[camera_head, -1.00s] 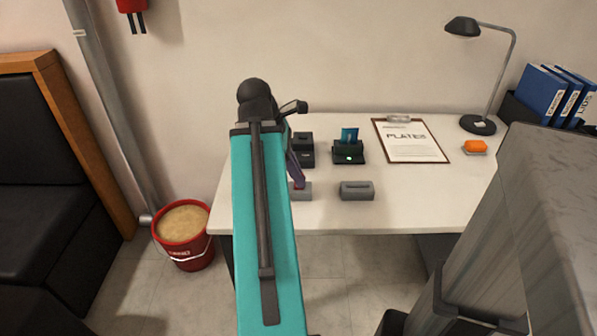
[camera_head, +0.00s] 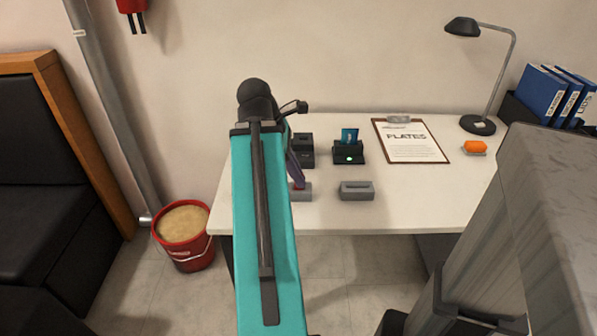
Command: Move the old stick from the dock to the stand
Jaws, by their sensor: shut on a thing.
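My gripper (camera_head: 297,174) is partly hidden behind my teal arm. Its dark purple finger points down at the left grey block (camera_head: 304,196). A small red piece, which I take for the old stick (camera_head: 299,186), shows at the fingertip, right at the top of that block. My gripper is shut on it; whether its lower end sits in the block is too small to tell. A dark dock (camera_head: 349,154) with a teal card (camera_head: 349,136) upright in it and a green light stands behind. A grey slotted block, seemingly a stand (camera_head: 357,191), is empty to the right.
A black box (camera_head: 303,146) stands left of the dark dock. A clipboard (camera_head: 410,142), an orange item (camera_head: 475,146) and a desk lamp (camera_head: 478,124) are farther right on the white table (camera_head: 420,200). The table's front right is clear.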

